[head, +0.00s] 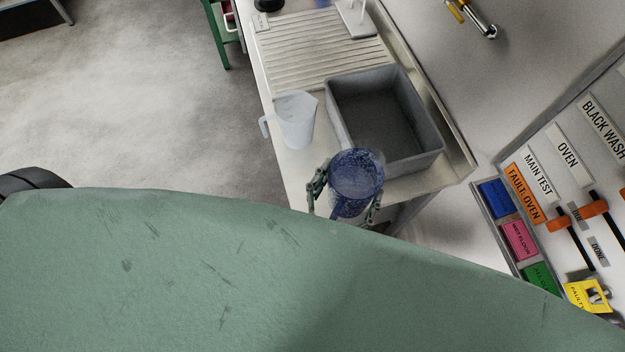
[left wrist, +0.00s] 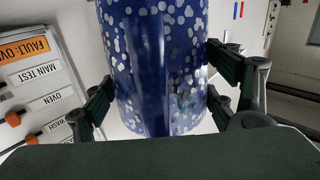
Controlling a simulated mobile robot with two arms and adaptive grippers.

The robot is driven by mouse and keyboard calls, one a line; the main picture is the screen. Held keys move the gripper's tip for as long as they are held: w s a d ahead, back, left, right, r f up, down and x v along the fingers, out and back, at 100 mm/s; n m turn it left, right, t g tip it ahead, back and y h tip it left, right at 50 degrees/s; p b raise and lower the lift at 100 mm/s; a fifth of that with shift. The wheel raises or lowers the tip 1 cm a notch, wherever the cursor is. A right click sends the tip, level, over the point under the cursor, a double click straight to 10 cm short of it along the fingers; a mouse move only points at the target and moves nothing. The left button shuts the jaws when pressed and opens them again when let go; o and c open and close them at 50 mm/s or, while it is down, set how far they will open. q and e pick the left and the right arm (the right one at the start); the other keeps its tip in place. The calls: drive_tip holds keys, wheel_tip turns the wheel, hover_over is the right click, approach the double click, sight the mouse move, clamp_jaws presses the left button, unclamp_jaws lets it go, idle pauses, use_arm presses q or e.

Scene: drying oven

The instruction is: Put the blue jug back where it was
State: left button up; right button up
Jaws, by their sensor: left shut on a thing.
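The blue jug (head: 356,178) is dark blue with pale speckles. In the head view it is near the close end of the sink counter, below the grey basin. My left gripper (head: 343,200) has a finger on either side of it and is shut on it. In the left wrist view the jug (left wrist: 155,65) fills the middle between the fingers of my left gripper (left wrist: 160,100). Its top is cut off in that view. I cannot tell whether its base touches the counter. My right gripper is not in view.
A clear white jug (head: 296,120) stands on the counter (head: 275,88) left of the grey basin (head: 435,158). A ribbed draining area lies beyond it. At the right is a label board (head: 545,150) with coloured tags. A large green surface of mine blocks the lower head view.

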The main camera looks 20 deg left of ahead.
use_arm(q)
drive_tip(key=w+a+f+b, duration=0.5)
drive_tip(key=a+f+b, duration=0.5)
drive_tip(key=b, duration=0.1)
drive_tip(key=shift+f+b, duration=0.25)
drive_tip(key=shift+b, duration=0.05)
drive_tip(key=o, duration=1.6)
drive_tip(key=shift+f, duration=0.25)
drive_tip(key=shift+c, duration=0.2)
drive_tip(key=o, duration=0.5)
drive_tip(key=shift+c, duration=0.2)
drive_tip(key=shift+r, duration=0.1)
